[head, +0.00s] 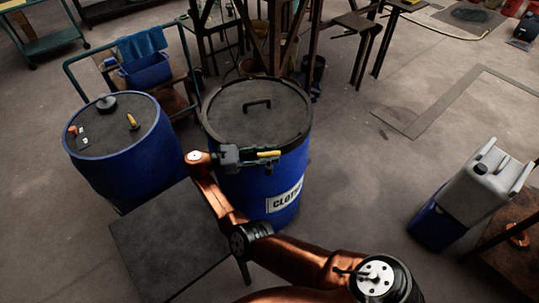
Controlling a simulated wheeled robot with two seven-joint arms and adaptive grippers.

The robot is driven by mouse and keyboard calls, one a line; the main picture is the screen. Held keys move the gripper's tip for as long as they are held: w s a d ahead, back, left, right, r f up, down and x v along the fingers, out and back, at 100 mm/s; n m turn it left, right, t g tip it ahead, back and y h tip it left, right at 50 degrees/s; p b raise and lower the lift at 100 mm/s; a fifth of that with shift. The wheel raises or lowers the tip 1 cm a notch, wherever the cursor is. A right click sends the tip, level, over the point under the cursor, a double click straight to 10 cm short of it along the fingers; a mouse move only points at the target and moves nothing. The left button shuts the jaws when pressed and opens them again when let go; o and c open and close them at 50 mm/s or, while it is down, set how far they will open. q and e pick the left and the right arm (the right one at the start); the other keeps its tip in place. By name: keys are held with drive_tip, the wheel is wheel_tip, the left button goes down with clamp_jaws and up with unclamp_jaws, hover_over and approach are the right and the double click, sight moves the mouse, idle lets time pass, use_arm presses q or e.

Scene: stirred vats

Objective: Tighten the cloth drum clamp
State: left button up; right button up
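The cloth drum (240,190) is blue, with a label on its front that is partly hidden by my arm. Its dark lid (235,110) lies flat on top, with a handle in the middle and a dark ring around the rim. The clamp's yellow lever (269,154) shows at the front of the rim. My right gripper (255,161) reaches in from the left along the front of the rim, its fingers at the lever. The view is too small to tell whether they are closed on it. My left gripper is not in view.
A second blue drum (118,150) with small items on its top stands at the left. A dark table (168,240) is in front of it. A cart with a blue bin (147,69) stands behind. A grey canister (485,183) is at the right. Open floor lies right of the cloth drum.

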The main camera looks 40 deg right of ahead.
sight(269, 153)
wheel_tip(269, 153, up, 10)
idle(0.5)
idle(0.4)
